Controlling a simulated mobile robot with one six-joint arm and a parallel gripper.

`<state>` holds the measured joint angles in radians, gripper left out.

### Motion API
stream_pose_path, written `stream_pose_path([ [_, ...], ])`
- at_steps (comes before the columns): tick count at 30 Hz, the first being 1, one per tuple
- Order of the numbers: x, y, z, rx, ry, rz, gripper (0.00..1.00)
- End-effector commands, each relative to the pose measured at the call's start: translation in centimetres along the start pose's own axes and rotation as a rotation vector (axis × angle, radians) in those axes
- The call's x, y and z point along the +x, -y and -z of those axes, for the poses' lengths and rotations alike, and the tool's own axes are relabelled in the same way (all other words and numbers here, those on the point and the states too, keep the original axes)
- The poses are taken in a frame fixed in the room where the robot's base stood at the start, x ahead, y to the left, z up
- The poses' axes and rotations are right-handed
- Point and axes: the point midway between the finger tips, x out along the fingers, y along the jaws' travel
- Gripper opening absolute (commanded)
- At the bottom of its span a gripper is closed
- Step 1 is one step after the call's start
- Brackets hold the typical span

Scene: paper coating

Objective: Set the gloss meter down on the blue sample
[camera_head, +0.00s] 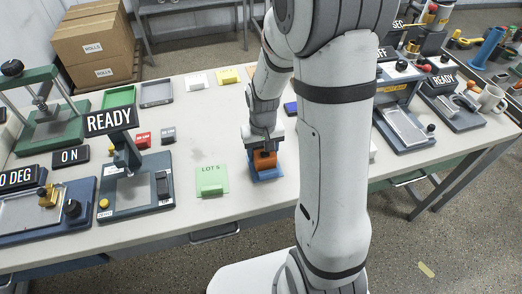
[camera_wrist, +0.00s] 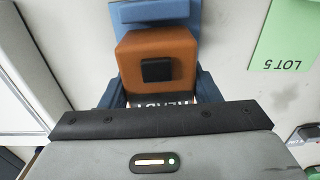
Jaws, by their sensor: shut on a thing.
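The gloss meter (camera_head: 264,160) is an orange block with a black square on top. In the wrist view the meter (camera_wrist: 135,50) also shows part of a display, mostly hidden by my gripper's dark edge. My gripper (camera_head: 264,150) points down and is shut on the meter. The blue sample (camera_head: 268,177) lies flat on the table directly under it, most of it covered. Its raised blue strip (camera_wrist: 155,11) shows beyond the meter in the wrist view. I cannot tell whether the meter touches the sample or hangs slightly above it.
A green LOT 5 sample (camera_head: 212,179) lies to the left on the white table (camera_head: 205,218). A device with a READY sign (camera_head: 109,120) stands farther left. White (camera_head: 196,81) and yellow (camera_head: 229,77) cards lie behind. My arm hides part of the table's right side.

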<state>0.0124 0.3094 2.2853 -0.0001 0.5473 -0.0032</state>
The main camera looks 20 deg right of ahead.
Motion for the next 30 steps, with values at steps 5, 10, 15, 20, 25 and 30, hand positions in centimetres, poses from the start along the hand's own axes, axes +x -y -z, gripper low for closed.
stream_pose_path([
  [5, -0.08, 0.02, 0.02, 0.0, -0.001, 0.0, 0.24],
  [10, -0.09, 0.04, 0.03, -0.001, -0.001, 0.0, 0.24],
  [15, -0.01, 0.05, 0.01, -0.001, -0.001, 0.0, 0.24],
  [20, 0.05, 0.07, -0.03, -0.001, -0.001, 0.0, 0.24],
  [25, 0.01, 0.08, -0.03, -0.002, -0.001, 0.0, 0.57],
  [30, 0.02, 0.09, -0.04, -0.002, -0.001, 0.0, 0.71],
])
